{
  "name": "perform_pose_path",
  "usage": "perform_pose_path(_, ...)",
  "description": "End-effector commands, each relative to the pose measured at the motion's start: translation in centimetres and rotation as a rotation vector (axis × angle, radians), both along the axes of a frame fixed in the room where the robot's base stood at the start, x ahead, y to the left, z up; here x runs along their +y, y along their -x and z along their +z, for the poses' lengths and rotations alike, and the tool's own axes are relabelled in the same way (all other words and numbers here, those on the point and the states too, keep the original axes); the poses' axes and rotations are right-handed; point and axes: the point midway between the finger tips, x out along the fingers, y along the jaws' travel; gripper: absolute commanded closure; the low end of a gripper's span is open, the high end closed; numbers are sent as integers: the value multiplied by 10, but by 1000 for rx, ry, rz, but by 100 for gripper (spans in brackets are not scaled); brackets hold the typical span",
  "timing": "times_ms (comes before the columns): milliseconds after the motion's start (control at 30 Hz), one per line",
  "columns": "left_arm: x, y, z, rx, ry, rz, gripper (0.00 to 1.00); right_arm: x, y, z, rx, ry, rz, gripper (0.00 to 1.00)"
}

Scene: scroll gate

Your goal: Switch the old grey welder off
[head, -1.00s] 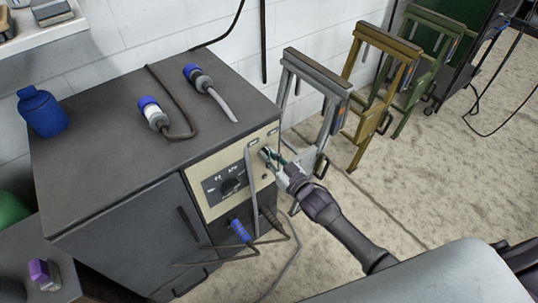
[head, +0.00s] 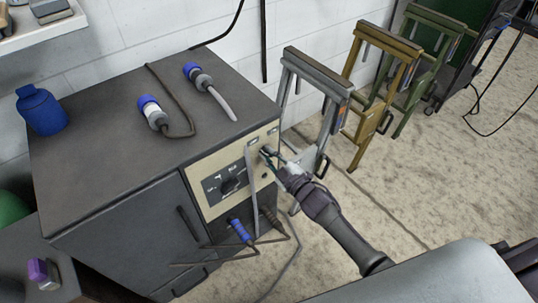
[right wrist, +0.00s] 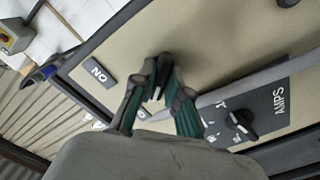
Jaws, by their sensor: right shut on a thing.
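The old grey welder (head: 110,170) is a dark grey cabinet with a beige front panel (head: 208,201). My right gripper (head: 268,155) is at the upper right part of this panel. In the right wrist view, my right gripper (right wrist: 163,72) has its fingers closed around a small dark switch lever (right wrist: 158,92). The fingers hide most of the switch. An ON label (right wrist: 98,73) shows upside down beside it. A second label is mostly hidden behind the gripper. My left gripper is not in view.
A black AMPS dial (head: 230,186) sits left of the gripper, with a grey cable (head: 252,190) hanging between them.

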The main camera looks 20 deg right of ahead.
Motion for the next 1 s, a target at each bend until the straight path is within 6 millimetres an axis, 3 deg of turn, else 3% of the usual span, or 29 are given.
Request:
perform_pose_path(533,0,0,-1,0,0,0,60,0,1,-1,-8,28,1,100)
perform_pose_path(567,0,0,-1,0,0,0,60,0,1,-1,-8,28,1,84)
perform_pose_path(700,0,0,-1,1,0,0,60,0,1,-1,-8,27,0,61)
perform_pose_path(1000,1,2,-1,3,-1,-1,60,0,1,0,-9,26,1,61)
